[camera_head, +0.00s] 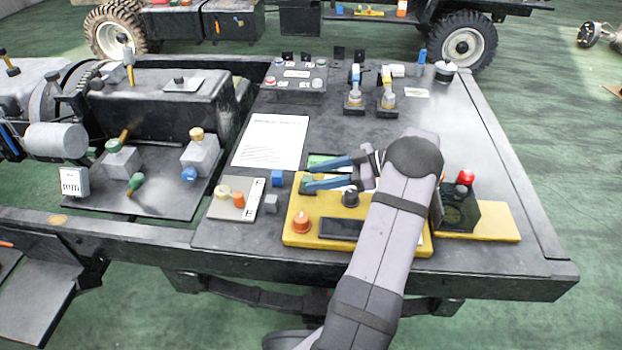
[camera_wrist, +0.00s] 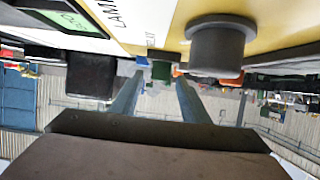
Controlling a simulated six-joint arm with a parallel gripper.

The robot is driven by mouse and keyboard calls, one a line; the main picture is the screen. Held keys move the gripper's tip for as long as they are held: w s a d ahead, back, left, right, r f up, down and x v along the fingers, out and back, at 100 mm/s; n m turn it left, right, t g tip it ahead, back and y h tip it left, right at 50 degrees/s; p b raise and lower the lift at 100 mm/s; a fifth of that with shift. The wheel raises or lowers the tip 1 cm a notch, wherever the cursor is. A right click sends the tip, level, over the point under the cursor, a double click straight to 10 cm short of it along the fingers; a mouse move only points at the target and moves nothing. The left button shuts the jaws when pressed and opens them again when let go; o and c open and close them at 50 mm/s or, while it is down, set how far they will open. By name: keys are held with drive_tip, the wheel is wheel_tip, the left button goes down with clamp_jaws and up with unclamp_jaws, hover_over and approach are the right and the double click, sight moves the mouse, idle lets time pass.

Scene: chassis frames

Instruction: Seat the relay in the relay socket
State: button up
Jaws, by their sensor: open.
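A small green block (camera_head: 307,184) stands at the left end of the yellow panel. It also shows in the wrist view (camera_wrist: 161,71), between my fingertips, beside a label that seems to end in "LAY". I cannot tell whether it is the relay, or whether it sits in a socket. My gripper (camera_head: 306,174) is open, with two blue fingers pointing left over the panel. In the wrist view my fingers (camera_wrist: 158,78) lie either side of the green block, with no clear contact. No separate relay socket can be made out.
The yellow panel (camera_head: 418,245) carries a dark knob (camera_head: 350,196), an orange knob (camera_head: 301,222), a dark screen (camera_head: 340,229) and a green display (camera_wrist: 66,20). A black block (camera_wrist: 91,76) is left of my fingers.

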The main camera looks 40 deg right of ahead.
drive_tip(key=v, duration=0.9)
drive_tip(key=shift+s+d, duration=0.15)
drive_tip(key=w+a+r+m+t+h, duration=0.2)
drive_tip(key=w+a+r+t+h, duration=0.15)
drive_tip(key=w, duration=0.75)
drive_tip(key=w+a+r+m+t+h, duration=0.15)
drive_tip(key=w+r+h, duration=0.3)
drive_tip(key=w, duration=0.65)
drive_tip(key=s+a+f+m+g+h, duration=0.1)
drive_tip(key=s+a+f+m+g, duration=0.1)
drive_tip(key=a, duration=0.4)
drive_tip(key=s+a+f+m+g+h, duration=0.1)
drive_tip(key=s+a+f+g, duration=0.2)
drive_tip(key=s+a+f, duration=0.2)
drive_tip(key=s+a+f+m+g+h, duration=0.2)
drive_tip(key=s+a+f+g, duration=0.1)
drive_tip(key=s+a, duration=0.3)
drive_tip(key=shift+s+a+f+m, duration=0.2)
drive_tip(key=shift+s+a+m, duration=0.15)
drive_tip(key=shift+a, duration=0.05)
drive_tip(key=s+a+f+g+y, duration=0.1)
drive_tip(key=s+a+f+g, duration=0.1)
drive_tip(key=s+a, duration=0.4)
drive_tip(key=s+a+f+g+y, duration=0.1)
drive_tip(key=s+a+f+g, duration=0.2)
drive_tip(key=s, duration=1.1)
drive_tip(key=a+g, duration=0.1)
drive_tip(key=a, duration=0.2)
drive_tip(key=shift+a+f+y, duration=0.25)
drive_tip(key=shift+a+y, duration=0.05)
